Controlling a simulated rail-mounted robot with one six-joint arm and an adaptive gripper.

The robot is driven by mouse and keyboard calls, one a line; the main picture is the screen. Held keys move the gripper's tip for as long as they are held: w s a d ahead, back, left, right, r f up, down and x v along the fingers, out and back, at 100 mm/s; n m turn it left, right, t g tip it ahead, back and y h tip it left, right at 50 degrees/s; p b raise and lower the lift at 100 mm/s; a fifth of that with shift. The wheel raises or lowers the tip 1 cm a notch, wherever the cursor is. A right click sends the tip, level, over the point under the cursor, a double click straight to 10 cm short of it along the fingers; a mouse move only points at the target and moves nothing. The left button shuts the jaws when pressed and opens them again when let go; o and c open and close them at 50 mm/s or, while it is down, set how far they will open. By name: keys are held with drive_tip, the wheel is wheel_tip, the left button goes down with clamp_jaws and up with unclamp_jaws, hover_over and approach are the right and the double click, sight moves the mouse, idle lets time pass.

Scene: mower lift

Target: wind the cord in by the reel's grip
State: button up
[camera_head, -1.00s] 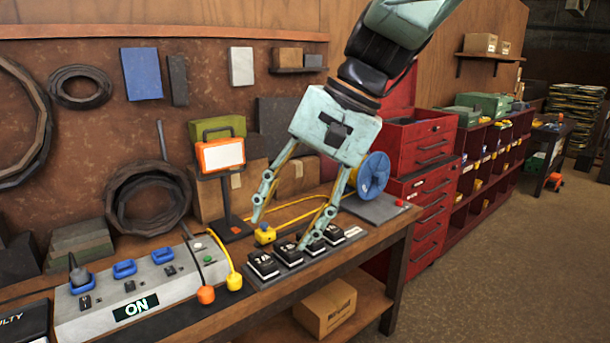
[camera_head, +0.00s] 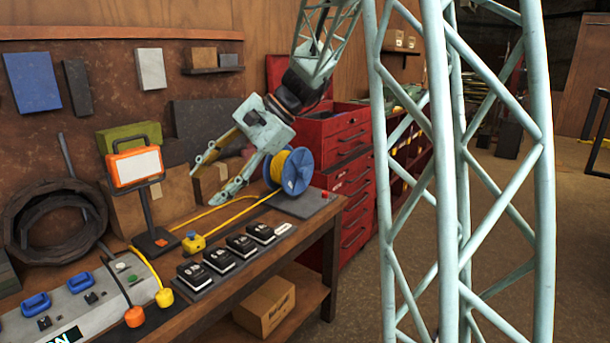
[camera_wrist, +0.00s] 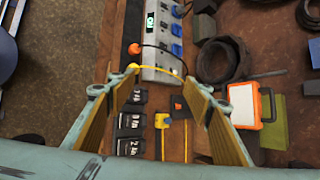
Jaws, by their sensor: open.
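The cord reel (camera_head: 293,172) has blue flanges and yellow cord wound on it. It stands on a grey base plate (camera_head: 308,204) at the right end of the bench. The yellow cord (camera_head: 228,212) runs left from the reel along the bench to a yellow block (camera_head: 193,242). I cannot make out the reel's grip. My gripper (camera_head: 207,180) is open and empty, above the bench just left of the reel, its fingers pointing down and left. In the wrist view, my gripper (camera_wrist: 160,84) has its fingers spread wide over the bench, with the yellow cord (camera_wrist: 186,140) below. The reel is outside that view.
Black numbered blocks (camera_head: 219,259) sit in a row along the bench front. An orange-framed lamp (camera_head: 135,167) stands behind the yellow block. A grey power strip (camera_head: 92,304) is at left. A red tool cabinet (camera_head: 345,150) stands right of the bench.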

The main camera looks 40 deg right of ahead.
drive_tip(key=w+d+f+m+t+y+p, duration=0.1)
drive_tip(key=w+d+f+m, duration=0.1)
drive_tip(key=w+d, duration=0.4)
drive_tip(key=w+d+f+m+t, duration=0.1)
drive_tip(key=w+d+m+t, duration=0.15)
drive_tip(key=w+d, duration=0.4)
drive_tip(key=m+t+h+p, duration=0.35)
drive_tip(key=m+t, duration=0.55)
drive_tip(key=m, duration=0.5)
approach(307, 174)
drive_tip(key=s+h+b, duration=0.1)
drive_tip(key=s, duration=0.1)
drive_tip(key=shift+s, duration=0.4)
drive_tip(key=shift+w, duration=0.1)
drive_tip(key=shift+b+x, duration=0.7)
drive_tip(key=shift+x, duration=6.15)
drive_tip(key=shift+r, duration=0.1)
drive_tip(key=shift+c, duration=0.2)
drive_tip(key=c, duration=1.1)
